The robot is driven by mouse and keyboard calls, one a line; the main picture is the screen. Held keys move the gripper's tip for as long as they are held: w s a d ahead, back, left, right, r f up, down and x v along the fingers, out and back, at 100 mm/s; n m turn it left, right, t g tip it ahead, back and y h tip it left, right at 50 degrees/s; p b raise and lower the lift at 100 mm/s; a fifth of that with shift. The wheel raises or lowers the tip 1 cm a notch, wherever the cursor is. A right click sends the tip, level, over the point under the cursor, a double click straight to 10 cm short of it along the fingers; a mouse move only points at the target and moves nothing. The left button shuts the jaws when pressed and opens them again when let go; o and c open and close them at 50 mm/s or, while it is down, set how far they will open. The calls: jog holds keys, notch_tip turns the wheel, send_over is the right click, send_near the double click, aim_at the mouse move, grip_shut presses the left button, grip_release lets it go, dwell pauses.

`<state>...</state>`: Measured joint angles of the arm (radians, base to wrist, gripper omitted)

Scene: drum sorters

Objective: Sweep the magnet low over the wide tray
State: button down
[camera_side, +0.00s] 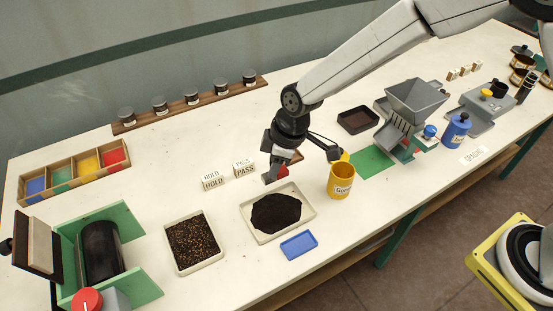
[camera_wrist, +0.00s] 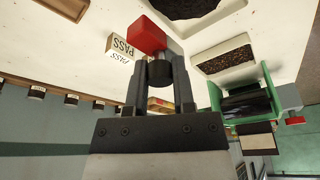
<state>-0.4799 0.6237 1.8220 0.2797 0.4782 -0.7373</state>
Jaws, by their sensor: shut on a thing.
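My gripper (camera_side: 274,164) is shut on the magnet, a red block (camera_wrist: 147,36) with a dark round grip held between the two fingers in the wrist view. The red of the magnet also shows in the side view (camera_side: 283,172), partly hidden by the gripper. The wide tray (camera_side: 304,223) is pale, with a pile of black grains spread in its middle. My gripper and the magnet are near the tray's far edge. The exact height of the magnet cannot be told. Part of the tray (camera_wrist: 206,22) shows at the top of the wrist view.
A narrower tray of brown-black grains (camera_side: 222,258) stands left of the wide tray. HOLD and PASS blocks (camera_side: 213,184) stand close behind to the left. A yellow cup (camera_side: 341,182) stands to the right, a small blue tray (camera_side: 298,246) in front. A green-sided drum machine (camera_side: 125,230) stands far left.

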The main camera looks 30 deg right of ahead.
aim_at(288, 173)
jog(key=a, duration=0.1)
jog(key=a+f, duration=0.1)
jog(key=a, duration=0.1)
jog(key=a+f, duration=0.1)
jog(key=a, duration=0.1)
jog(key=shift+a+f, duration=0.15)
jog(key=shift+f, duration=0.3)
jog(key=shift+f, duration=1.75)
jog(key=shift+d, duration=3.85)
jog(key=shift+d, duration=0.1)
jog(key=shift+a, duration=0.25)
jog(key=shift+s+a, duration=0.4)
jog(key=shift+a, duration=0.8)
jog(key=shift+s+a, duration=0.35)
jog(key=shift+a, duration=0.85)
jog(key=shift+s+a, duration=0.4)
jog(key=shift+a, duration=0.8)
jog(key=shift+a, duration=0.1)
jog(key=shift+d, duration=0.3)
